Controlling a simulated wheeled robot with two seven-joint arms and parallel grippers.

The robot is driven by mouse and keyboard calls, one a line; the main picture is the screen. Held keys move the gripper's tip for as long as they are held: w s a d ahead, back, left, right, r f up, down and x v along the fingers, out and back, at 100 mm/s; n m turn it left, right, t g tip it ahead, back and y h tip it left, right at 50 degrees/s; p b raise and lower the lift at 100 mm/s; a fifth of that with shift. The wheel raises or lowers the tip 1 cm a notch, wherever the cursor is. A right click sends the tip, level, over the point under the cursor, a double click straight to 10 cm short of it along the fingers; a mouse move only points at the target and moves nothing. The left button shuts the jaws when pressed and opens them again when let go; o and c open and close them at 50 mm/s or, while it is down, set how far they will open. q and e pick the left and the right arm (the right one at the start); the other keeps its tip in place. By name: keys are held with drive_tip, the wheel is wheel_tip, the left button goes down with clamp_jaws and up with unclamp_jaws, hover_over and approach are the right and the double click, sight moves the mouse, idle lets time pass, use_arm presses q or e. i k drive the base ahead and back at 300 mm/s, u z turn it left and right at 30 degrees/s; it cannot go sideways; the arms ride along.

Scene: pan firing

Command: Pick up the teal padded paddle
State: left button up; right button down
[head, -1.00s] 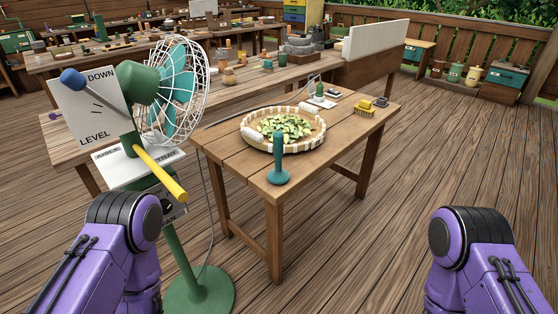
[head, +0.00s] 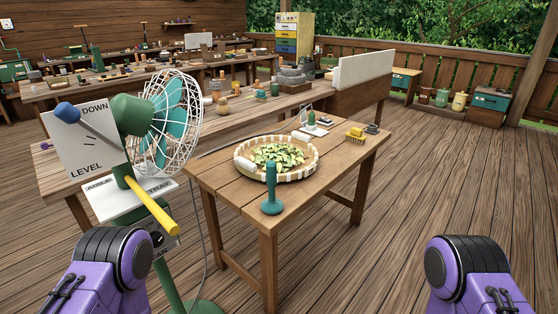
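The teal padded paddle (head: 271,195) stands upright at the near corner of the wooden table (head: 230,195), its handle up and its wide round end down on the tabletop. It stands just in front of a round woven tray (head: 247,175) holding sliced green pieces, close to its rim. My two purple arms show only as elbow parts at the lower left and lower right. Neither gripper is in view, and nothing touches the paddle.
A green fan (head: 167,125) in a white cage, with a sign and a yellow lever (head: 152,207), stands left of the table, close to my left arm. The deck floor at right is clear.

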sight(271, 205)
drive_tip(key=z, duration=0.55)
drive_tip(key=k, duration=0.65)
drive_tip(key=z, duration=0.7)
drive_tip(key=i, duration=1.45)
drive_tip(key=u, duration=0.75)
